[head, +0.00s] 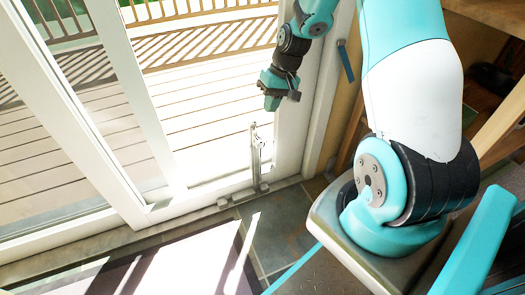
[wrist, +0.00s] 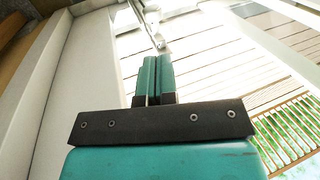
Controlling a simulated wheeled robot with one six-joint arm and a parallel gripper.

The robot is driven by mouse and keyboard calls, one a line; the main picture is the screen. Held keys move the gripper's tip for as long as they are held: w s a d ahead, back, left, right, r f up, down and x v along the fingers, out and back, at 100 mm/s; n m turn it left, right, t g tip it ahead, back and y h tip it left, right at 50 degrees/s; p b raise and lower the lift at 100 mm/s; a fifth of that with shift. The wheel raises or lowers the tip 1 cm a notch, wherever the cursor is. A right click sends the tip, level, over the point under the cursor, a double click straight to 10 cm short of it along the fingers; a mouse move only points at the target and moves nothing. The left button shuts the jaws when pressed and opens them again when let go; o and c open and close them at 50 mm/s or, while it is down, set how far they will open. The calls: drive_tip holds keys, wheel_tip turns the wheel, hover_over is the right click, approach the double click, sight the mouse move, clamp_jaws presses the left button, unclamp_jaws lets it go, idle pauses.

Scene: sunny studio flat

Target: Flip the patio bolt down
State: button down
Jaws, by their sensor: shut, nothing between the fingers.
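The patio bolt (head: 257,160) is a slim silver metal bar standing upright at the foot of the glass door, near the right door post. It has a small knob-like part near its top and a foot at floor level. My gripper (head: 270,104) is shut and empty, above the top of the bolt and slightly to its right, with a visible gap in the head view. In the wrist view my shut green fingers (wrist: 154,62) point toward the silver bolt (wrist: 148,24), which lies just beyond their tips. Its far end is cut off there.
The white-framed sliding glass door (head: 163,125) fills the left, with a sunlit deck outside. The white post (head: 297,120) stands close beside my gripper. A dark rug (head: 185,262) lies on the tiled floor in front. Wooden shelving (head: 497,135) is at right.

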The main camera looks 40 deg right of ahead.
sight(263, 146)
drive_tip(key=shift+d+f, duration=0.4)
drive_tip(key=shift+f, duration=0.15)
drive_tip(key=b+x, duration=0.5)
drive_tip(key=x, duration=0.5)
drive_tip(key=shift+a, duration=0.1)
drive_tip(key=shift+s+f+b, duration=0.1)
drive_tip(key=shift+f+b, duration=0.5)
drive_tip(key=shift+f, duration=1.55)
